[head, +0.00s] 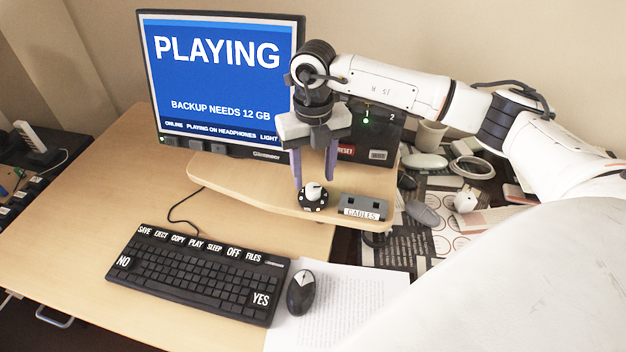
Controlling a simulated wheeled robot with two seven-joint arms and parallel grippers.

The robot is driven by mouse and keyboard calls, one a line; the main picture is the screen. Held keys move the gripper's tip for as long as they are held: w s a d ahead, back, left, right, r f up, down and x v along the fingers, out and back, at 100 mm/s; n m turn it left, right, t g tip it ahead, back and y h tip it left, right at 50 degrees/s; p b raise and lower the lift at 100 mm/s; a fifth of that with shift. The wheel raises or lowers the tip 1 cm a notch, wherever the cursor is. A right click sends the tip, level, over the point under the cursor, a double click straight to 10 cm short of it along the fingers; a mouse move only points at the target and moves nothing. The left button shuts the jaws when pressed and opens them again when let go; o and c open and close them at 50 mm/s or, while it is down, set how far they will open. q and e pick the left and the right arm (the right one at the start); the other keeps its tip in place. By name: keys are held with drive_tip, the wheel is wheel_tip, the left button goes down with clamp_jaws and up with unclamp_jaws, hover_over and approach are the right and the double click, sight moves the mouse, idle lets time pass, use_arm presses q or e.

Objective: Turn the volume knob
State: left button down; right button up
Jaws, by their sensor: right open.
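The volume knob (313,191) is a white knob on a small round black base, near the front edge of a raised wooden shelf (240,186). My right gripper (313,180) points down over it with its two purple fingers apart. The fingertips are close to the knob, one on each side as seen here; I cannot tell whether they touch it. The gripper is open and empty. The monitor (222,85) behind reads "PLAYING" and "BACKUP NEEDS 12 GB". My left gripper is not in view.
A small grey box labelled CABLES (362,206) stands just right of the knob. A dark box with a green light (372,133) stands behind. A black keyboard (200,273) and mouse (301,292) lie in front.

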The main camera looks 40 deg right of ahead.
sight(313, 187)
drive_tip(key=shift+f, duration=1.8)
drive_tip(key=c, duration=1.1)
drive_tip(key=shift+o, duration=0.2)
